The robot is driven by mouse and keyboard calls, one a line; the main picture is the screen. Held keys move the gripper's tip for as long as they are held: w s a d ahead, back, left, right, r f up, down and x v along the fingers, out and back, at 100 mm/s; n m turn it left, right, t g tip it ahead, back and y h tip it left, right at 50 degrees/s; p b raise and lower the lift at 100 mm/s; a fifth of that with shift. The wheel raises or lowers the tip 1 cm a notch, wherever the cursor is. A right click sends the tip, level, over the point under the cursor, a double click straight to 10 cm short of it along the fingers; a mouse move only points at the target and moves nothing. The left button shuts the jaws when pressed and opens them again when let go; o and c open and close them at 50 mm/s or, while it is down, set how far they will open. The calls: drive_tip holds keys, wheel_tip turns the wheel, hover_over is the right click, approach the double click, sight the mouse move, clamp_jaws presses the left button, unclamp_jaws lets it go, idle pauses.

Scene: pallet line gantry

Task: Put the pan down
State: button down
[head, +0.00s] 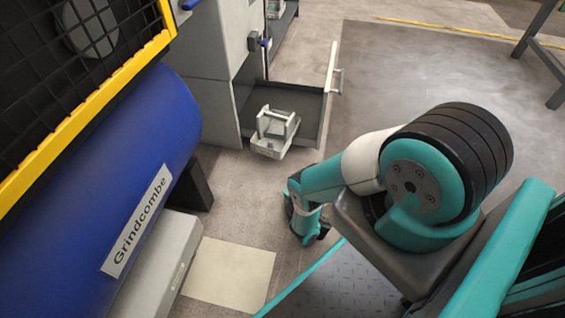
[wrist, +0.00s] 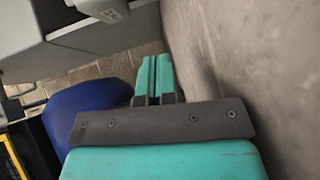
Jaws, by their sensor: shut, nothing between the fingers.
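A pale grey pan-like piece with a raised handle (head: 270,148) is at the near side of an open drawer (head: 322,120) in the head view. It looks tilted, and I cannot tell whether it rests on the drawer's edge or in it. Part of a pale piece, likely the same one, shows at the top of the wrist view (wrist: 103,10). My gripper (wrist: 154,76) has its two teal fingers together and empty. In the head view my gripper is low over the floor, nearer to me than the pan and apart from it.
A blue cylinder marked Grindcombe (head: 130,190) with a yellow-framed mesh guard (head: 90,100) fills the left. A beige square (head: 230,272) lies on the floor beside a low grey box (head: 165,265). A grey cabinet (head: 215,60) holds the drawer. The floor to the right is open.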

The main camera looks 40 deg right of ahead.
drive_tip(key=t, duration=0.2)
approach(277, 154)
drive_tip(key=w+b, duration=0.1)
drive_tip(key=b, duration=0.2)
drive_tip(key=w+b, duration=0.2)
drive_tip(key=b, duration=0.1)
drive_tip(key=w+b, duration=0.2)
drive_tip(key=b, duration=0.1)
drive_tip(key=shift+w+a+f, duration=0.1)
drive_tip(key=shift+w+f, duration=0.15)
drive_tip(key=shift+f, duration=0.1)
drive_tip(key=shift+w+d+r+b, duration=0.2)
drive_tip(key=shift+w+d+b, duration=0.1)
drive_tip(key=shift+d+b, duration=0.1)
drive_tip(key=shift+w, duration=0.1)
